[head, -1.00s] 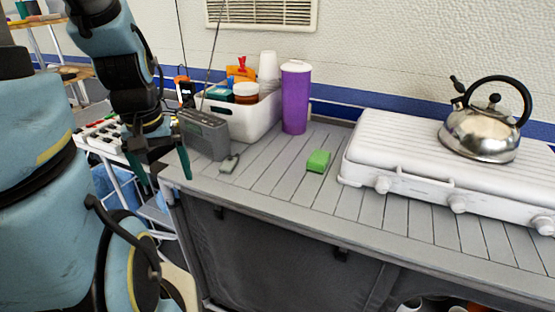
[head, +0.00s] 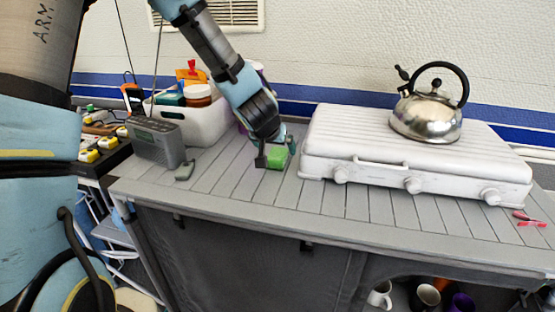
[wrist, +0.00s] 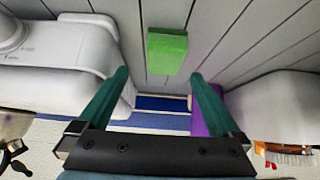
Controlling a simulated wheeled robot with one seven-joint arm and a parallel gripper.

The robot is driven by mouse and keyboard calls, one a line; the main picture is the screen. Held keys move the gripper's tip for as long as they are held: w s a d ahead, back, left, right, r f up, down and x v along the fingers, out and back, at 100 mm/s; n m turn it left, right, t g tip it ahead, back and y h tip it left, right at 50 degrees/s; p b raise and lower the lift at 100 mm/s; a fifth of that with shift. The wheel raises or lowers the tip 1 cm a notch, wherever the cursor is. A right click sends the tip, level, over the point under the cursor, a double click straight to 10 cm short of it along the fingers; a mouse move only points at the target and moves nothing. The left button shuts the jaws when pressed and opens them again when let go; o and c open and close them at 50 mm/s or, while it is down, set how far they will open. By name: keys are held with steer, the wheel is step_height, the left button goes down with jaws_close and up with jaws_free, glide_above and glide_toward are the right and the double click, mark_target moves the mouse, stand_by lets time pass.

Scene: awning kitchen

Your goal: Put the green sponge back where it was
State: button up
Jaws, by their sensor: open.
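The green sponge (head: 277,158) is a small bright green block on the grey slatted counter, just left of the white stove. It also shows in the wrist view (wrist: 167,52), a little beyond the fingertips and roughly in line with the gap between them. My gripper (head: 275,153) is open, with its teal fingers lowered close around the sponge in the head view. In the wrist view my gripper (wrist: 159,76) has nothing between its fingers. Whether a finger touches the sponge I cannot tell.
The white stove (head: 330,150) with a steel kettle (head: 427,118) stands close on the right. A white bin (head: 205,122), a grey radio (head: 155,143) and a small grey object (head: 184,171) are to the left. A purple tumbler (wrist: 213,112) is mostly hidden behind my arm.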

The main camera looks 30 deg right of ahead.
mark_target(277, 154)
steer(key=shift+w+a+p+x, duration=0.1)
steer(key=shift+p+x, duration=0.2)
steer(key=shift+x, duration=1.35)
steer(key=shift+w+a+p+x, duration=0.15)
steer(key=shift+p+x, duration=0.15)
steer(key=shift+x, duration=1.3)
steer(key=shift+c, duration=0.4)
steer(key=c, duration=1.4)
